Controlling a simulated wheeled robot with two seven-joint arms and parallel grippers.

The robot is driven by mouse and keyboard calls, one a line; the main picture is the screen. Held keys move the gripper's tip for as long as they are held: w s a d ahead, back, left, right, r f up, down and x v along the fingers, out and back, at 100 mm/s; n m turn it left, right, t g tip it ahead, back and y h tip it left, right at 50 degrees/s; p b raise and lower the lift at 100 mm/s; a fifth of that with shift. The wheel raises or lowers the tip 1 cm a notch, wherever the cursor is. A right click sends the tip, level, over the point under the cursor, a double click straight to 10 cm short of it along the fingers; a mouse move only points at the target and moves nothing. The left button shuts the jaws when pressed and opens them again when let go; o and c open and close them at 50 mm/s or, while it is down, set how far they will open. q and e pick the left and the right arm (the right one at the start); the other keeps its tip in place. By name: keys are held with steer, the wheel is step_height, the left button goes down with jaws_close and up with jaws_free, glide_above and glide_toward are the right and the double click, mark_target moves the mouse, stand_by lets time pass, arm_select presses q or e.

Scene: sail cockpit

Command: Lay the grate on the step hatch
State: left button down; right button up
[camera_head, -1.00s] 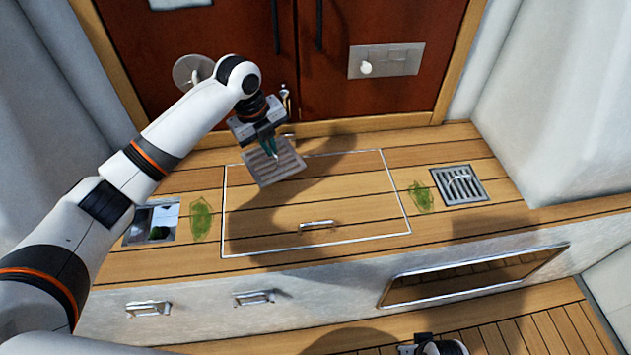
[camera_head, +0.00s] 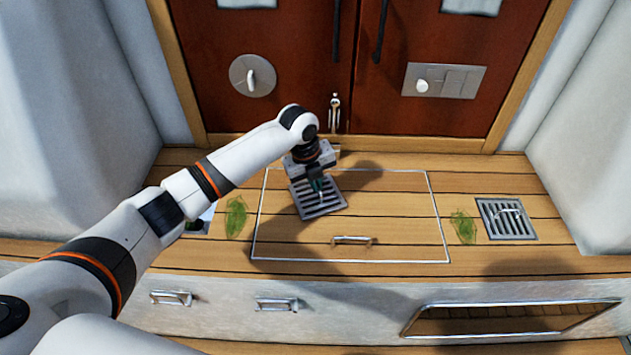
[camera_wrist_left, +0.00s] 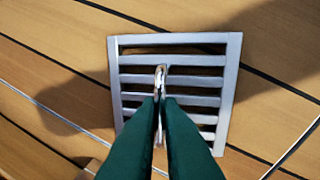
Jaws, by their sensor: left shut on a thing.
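A grey slotted metal grate (camera_head: 316,205) is under my left gripper (camera_head: 317,187), over the left part of the step hatch. My left gripper is shut on the grate's small upright handle; the handle (camera_wrist_left: 160,78) shows between the green fingers in the left wrist view. The grate is turned slightly against the planks. I cannot tell whether it touches the hatch or hangs just above it. The step hatch (camera_head: 390,215) is a wooden panel outlined in white with a metal pull handle near its front edge. My right gripper is not seen.
A second grate (camera_head: 507,218) lies right of the hatch. Green weed clumps lie on both sides of the hatch, left (camera_head: 236,217) and right (camera_head: 464,226). An opening (camera_head: 199,222) at the left is partly behind my arm. Red doors (camera_head: 440,110) stand behind. The hatch's right side is clear.

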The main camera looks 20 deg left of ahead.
mark_target(307, 197)
arm_select(q)
steer(key=shift+f, duration=0.1)
steer(key=c, duration=1.6)
jaws_free()
